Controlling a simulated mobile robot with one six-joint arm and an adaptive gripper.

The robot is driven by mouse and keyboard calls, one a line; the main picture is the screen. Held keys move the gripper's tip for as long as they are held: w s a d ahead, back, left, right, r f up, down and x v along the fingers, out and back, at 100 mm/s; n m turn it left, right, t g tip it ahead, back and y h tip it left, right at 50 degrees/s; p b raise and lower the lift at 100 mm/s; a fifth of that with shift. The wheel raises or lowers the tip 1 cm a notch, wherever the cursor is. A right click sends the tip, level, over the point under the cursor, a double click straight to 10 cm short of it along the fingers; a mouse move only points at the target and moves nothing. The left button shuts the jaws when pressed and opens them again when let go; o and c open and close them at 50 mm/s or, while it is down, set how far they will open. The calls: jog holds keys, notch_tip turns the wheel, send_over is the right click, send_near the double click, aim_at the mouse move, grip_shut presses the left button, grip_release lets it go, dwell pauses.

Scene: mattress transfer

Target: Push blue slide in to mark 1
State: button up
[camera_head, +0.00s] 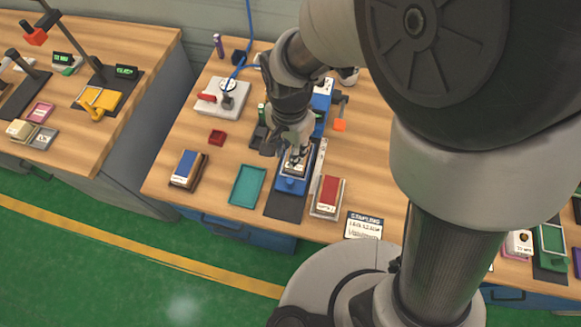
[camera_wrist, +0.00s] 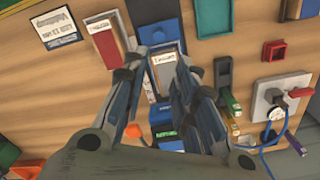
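The blue slide (camera_head: 291,185) sits on a dark base strip (camera_head: 287,206) at the middle of the bench. A pale labelled block (camera_head: 296,164) is on it. In the wrist view the slide's blue end (camera_wrist: 159,31) shows beyond the labelled block (camera_wrist: 165,66). My gripper (camera_head: 294,151) is low over the slide. In the wrist view its fingers (camera_wrist: 159,66) are apart, one on each side of the labelled block; contact is unclear. A narrow pale scale (camera_head: 319,166) runs along the slide's right side; its marks are too small to read.
A red-topped block (camera_head: 329,193) stands close right of the base, a teal tray (camera_head: 247,186) left of it. A blue-topped block (camera_head: 187,168) and small red box (camera_head: 217,137) are farther left. Behind are a grey device (camera_head: 222,103) and an orange-tipped handle (camera_head: 340,125).

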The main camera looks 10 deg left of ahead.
jog(key=m, duration=0.1)
jog(key=b, duration=0.6)
send_near(290, 180)
notch_tip(290, 180, down, 10)
jog(key=shift+s, duration=0.1)
grip_shut()
dwell(0.4)
